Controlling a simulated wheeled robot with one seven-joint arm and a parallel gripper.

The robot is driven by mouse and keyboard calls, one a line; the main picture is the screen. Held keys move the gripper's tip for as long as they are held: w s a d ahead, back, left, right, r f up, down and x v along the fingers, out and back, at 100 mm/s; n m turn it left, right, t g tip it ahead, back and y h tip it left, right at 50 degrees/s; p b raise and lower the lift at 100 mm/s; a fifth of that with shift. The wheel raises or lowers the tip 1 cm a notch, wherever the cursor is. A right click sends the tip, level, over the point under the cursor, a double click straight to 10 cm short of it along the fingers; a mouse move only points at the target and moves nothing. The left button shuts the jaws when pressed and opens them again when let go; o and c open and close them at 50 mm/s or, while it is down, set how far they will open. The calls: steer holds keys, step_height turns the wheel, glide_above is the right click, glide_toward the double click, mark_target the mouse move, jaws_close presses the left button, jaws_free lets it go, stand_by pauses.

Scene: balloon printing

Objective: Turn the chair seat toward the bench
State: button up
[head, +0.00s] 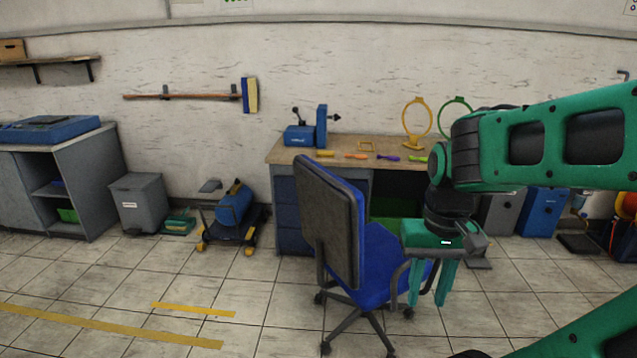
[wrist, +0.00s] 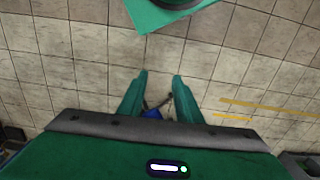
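The office chair has a dark-framed backrest (head: 327,222) and a blue seat (head: 375,262) on a dark wheeled base. The backrest is on the left, and the seat extends to its right. The bench (head: 285,152), with a wooden top, stands behind the chair against the wall. My gripper (head: 428,298) points down at the seat's right side, near a dark armrest (head: 396,285). Its two green fingers are apart with nothing visibly held; I cannot tell whether they touch the armrest. In the wrist view the fingers (wrist: 160,85) are spread, with a small blue patch between their bases.
A blue wheeled machine (head: 234,208) and a grey bin (head: 139,203) stand left of the chair. Small colored tools and a blue vise (head: 305,132) are on the bench. Tiled floor (head: 130,275) with yellow stripes is open at the left front.

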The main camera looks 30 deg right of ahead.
steer(key=o, duration=0.5)
steer(key=shift+s+r, duration=0.15)
steer(key=shift+s, duration=0.05)
steer(key=shift+o, duration=1.4)
steer(key=shift+w+d+r, duration=0.35)
steer(key=shift+w+r, duration=0.15)
steer(key=shift+w, duration=0.05)
steer(key=shift+w+d+r, duration=0.3)
steer(key=shift+w+r, duration=0.15)
steer(key=shift+w, duration=0.05)
step_height(320, 180, up, 3)
steer(key=n+t+h, duration=0.1)
steer(key=n+t, duration=0.4)
steer(key=n, duration=0.2)
glide_above(326, 171)
steer(key=s, duration=0.3)
steer(key=shift+a, duration=0.35)
steer(key=shift+w+f, duration=0.45)
steer(key=shift+f, duration=0.05)
steer(key=x, duration=0.9)
steer(key=shift+d+f, duration=0.2)
steer(key=shift+f, duration=0.15)
